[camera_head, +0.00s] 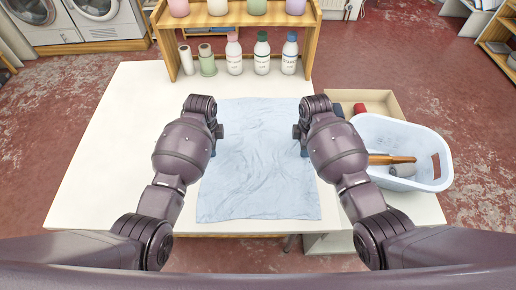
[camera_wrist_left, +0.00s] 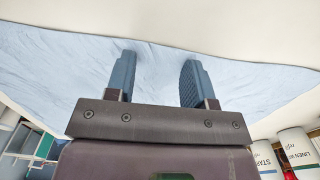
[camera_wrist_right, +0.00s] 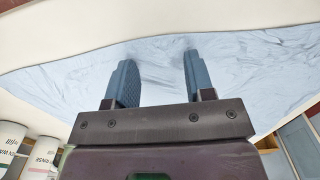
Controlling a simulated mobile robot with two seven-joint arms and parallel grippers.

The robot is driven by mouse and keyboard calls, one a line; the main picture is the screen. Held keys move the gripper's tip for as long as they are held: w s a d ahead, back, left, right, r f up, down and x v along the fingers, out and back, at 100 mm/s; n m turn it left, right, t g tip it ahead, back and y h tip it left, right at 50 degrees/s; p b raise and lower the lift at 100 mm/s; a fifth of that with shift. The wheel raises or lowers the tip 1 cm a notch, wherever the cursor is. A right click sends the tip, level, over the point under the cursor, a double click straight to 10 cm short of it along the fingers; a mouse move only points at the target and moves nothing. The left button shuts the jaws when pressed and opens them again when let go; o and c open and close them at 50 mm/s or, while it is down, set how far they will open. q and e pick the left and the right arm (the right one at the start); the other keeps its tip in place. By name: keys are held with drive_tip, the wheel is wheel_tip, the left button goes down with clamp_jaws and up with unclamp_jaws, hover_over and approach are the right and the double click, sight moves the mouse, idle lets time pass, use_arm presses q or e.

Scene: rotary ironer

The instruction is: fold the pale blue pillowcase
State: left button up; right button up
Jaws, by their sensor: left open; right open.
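The pale blue pillowcase (camera_head: 258,165) lies spread nearly flat and wrinkled on the white table, its near edge close to the table's front edge. My left gripper (camera_head: 218,150) is at its left edge, and my right gripper (camera_head: 304,150) is at its right edge; the arms partly hide both spots. In the left wrist view the open fingers (camera_wrist_left: 156,80) point at the pillowcase (camera_wrist_left: 60,70), with cloth behind and between them. In the right wrist view the open fingers (camera_wrist_right: 158,78) likewise face the pillowcase (camera_wrist_right: 250,75). Whether the fingertips touch the cloth is unclear.
A wooden shelf (camera_head: 240,19) with several bottles (camera_head: 262,55) stands at the table's back. A pale blue basket (camera_head: 380,135) and a cardboard box (camera_head: 385,103) stand at the right. The white table (camera_head: 110,150) is clear on the left.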

use_arm(q)
drive_tip(key=shift+f, duration=0.2)
use_arm(e)
drive_tip(key=shift+f, duration=0.2)
use_arm(q)
drive_tip(key=shift+c, duration=0.3)
use_arm(e)
drive_tip(key=shift+c, duration=0.3)
use_arm(q)
drive_tip(key=shift+s, duration=0.1)
clamp_jaws()
use_arm(e)
drive_tip(key=shift+s, duration=0.1)
clamp_jaws()
